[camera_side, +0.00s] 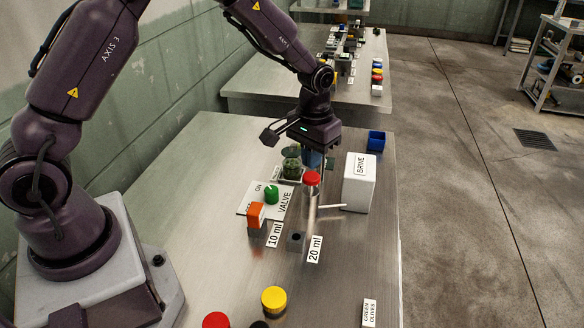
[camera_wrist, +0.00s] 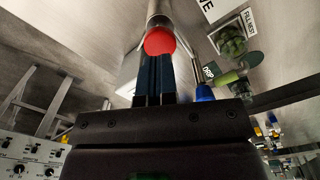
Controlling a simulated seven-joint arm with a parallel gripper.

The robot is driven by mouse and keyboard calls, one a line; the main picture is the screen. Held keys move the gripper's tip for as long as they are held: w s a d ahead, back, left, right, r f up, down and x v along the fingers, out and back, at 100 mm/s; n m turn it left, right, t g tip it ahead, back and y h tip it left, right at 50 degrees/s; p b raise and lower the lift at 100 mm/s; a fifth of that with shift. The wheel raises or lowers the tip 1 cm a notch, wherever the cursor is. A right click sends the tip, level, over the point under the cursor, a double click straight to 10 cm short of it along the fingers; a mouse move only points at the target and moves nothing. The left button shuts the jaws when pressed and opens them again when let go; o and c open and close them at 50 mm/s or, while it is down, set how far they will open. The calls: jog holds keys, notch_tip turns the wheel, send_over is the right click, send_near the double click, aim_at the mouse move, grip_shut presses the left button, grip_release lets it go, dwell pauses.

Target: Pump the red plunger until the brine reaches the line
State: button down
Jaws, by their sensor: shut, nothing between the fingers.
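A green knob (camera_side: 271,192) sits on the VALVE plate, left of the plunger. The right front bench is mostly clear.

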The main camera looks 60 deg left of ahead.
jog(key=shift+r, duration=2.4)
jog(key=s+r+m+t, duration=0.1)
jog(key=s+r+t, duration=0.1)
jog(key=s+r, duration=0.6)
jog(key=s+d+r+m+t, duration=0.1)
jog(key=s+r+m+t, duration=0.1)
jog(key=s+r, duration=0.6)
jog(key=s+t, duration=0.1)
jog(key=s, duration=0.6)
jog(key=shift+s+d+r+t, duration=0.2)
jog(key=shift+s+r+t, duration=0.05)
jog(key=shift+r+t, duration=0.1)
